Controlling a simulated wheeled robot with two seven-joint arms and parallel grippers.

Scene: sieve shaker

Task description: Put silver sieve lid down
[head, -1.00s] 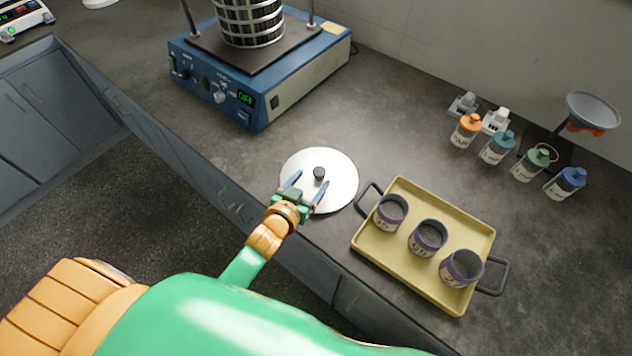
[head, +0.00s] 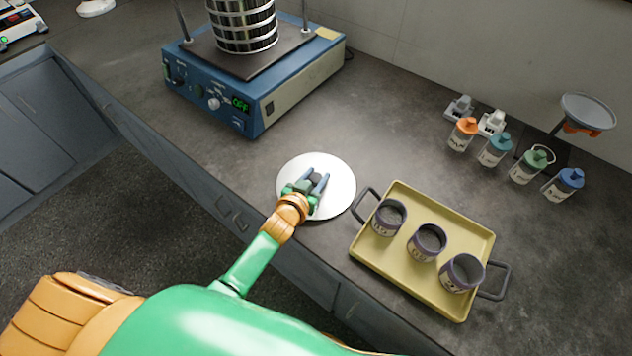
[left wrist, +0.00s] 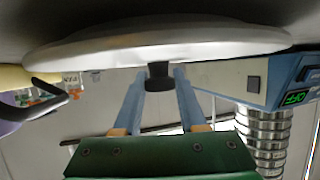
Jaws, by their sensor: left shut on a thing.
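The silver sieve lid (head: 338,178) is a pale round disc with a dark knob, lying flat at the counter's front edge in the head view. My left gripper (head: 317,181) is over it, with its blue fingers shut on the knob. In the left wrist view the knob (left wrist: 159,76) sits between the two fingertips, and the lid's plate (left wrist: 150,42) spans the top of the picture against the dark counter. Whether a small gap separates lid and counter I cannot tell. My right gripper is not in view.
A yellow tray (head: 373,251) with three dark-rimmed cups stands right of the lid. The blue sieve shaker (head: 238,108) with its sieve stack (head: 243,25) is behind left. Several capped bottles (head: 495,149) stand at the back right. Counter behind the lid is clear.

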